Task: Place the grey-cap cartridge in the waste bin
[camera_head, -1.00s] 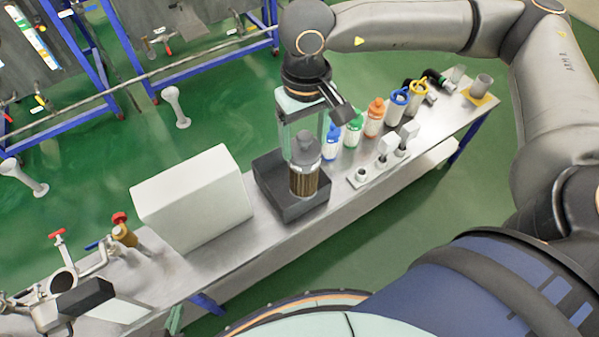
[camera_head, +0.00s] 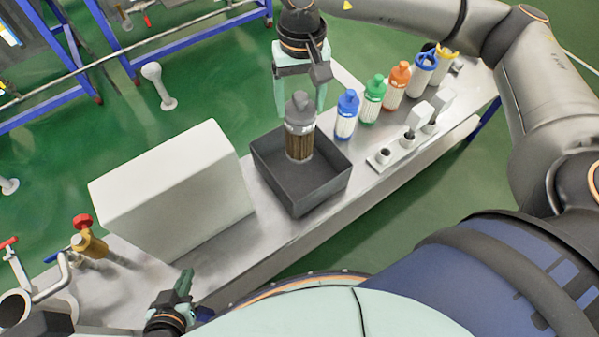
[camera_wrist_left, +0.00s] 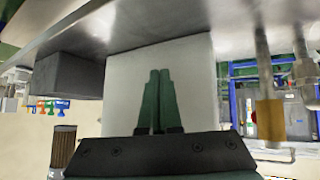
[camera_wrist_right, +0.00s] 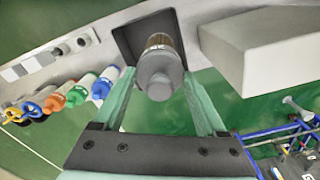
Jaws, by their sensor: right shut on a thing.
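The grey-cap cartridge (camera_head: 299,140) has a brown pleated body and a grey cap on top. My right gripper (camera_head: 299,110) is shut on it and holds it upright over the open dark waste bin (camera_head: 318,193). The right wrist view shows the grey cap (camera_wrist_right: 158,86) between the two fingers (camera_wrist_right: 160,100). The left wrist view, which is upside down, shows the cartridge (camera_wrist_left: 63,147) clear of the bin (camera_wrist_left: 68,78), with a gap between them. My left gripper (camera_head: 184,285) is shut and empty, low at the bench's near edge; its fingers (camera_wrist_left: 158,85) are together.
A large white box (camera_head: 175,195) stands left of the bin. Blue, green and orange capped bottles (camera_head: 373,100) stand to its right, with a small rack (camera_head: 405,142) in front. Pipes with a red-handled valve (camera_head: 88,240) are at the bench's left end.

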